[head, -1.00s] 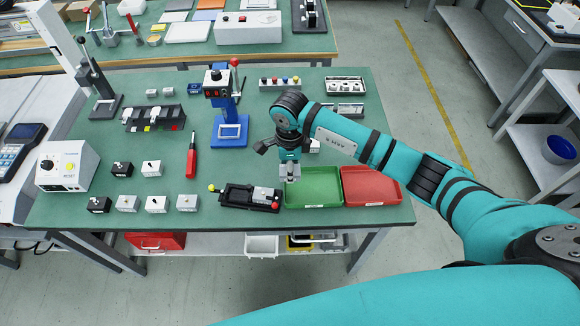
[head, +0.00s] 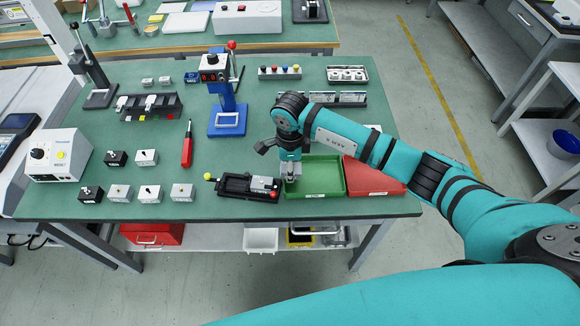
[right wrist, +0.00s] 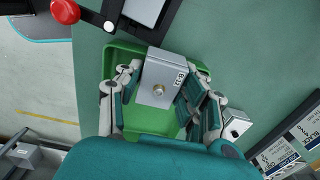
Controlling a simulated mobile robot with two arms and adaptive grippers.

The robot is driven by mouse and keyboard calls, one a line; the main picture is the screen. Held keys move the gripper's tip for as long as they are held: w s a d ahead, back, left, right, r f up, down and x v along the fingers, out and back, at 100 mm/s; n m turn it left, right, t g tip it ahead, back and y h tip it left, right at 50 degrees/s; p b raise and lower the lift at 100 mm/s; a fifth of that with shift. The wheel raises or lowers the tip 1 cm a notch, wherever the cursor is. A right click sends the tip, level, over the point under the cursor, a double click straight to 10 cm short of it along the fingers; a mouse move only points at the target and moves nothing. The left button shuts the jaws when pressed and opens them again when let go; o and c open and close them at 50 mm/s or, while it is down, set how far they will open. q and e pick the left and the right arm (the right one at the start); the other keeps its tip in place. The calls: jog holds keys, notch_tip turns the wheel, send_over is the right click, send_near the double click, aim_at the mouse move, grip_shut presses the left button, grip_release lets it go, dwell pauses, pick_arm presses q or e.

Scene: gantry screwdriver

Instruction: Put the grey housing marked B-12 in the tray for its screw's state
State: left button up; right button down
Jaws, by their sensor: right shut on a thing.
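My right gripper (head: 291,172) is shut on a grey housing (right wrist: 160,80), above the left end of the green tray (head: 328,191). In the right wrist view the housing sits between the fingers, with the green tray (right wrist: 150,119) beneath. Its label is turned and small but appears to read B-12. A brass-coloured screw head shows on its top face; I cannot tell whether it stands proud. The red tray (head: 378,185) adjoins the green one on the right, partly hidden by my right arm. My left gripper is not in view.
A black fixture (head: 235,185) with a red knob stands left of the green tray. Several housings stand at the bench's left (head: 120,192). A blue press (head: 227,119) is behind. Another grey housing (right wrist: 235,122) stands close beside the green tray.

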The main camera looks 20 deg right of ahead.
jog(key=shift+s+f+b, duration=0.4)
jog(key=shift+s+f, duration=0.1)
jog(key=shift+f, duration=0.25)
jog(key=c, duration=1.2)
grip_release()
jog(key=shift+c, duration=0.2)
jog(key=o, duration=0.5)
jog(key=shift+w+f, duration=0.2)
jog(key=shift+w, duration=0.1)
jog(key=shift+w+r, duration=0.1)
jog(key=shift+r, duration=0.2)
jog(key=shift+r, duration=0.25)
notch_tip(320, 180, up, 12)
jog(key=shift+f, duration=0.25)
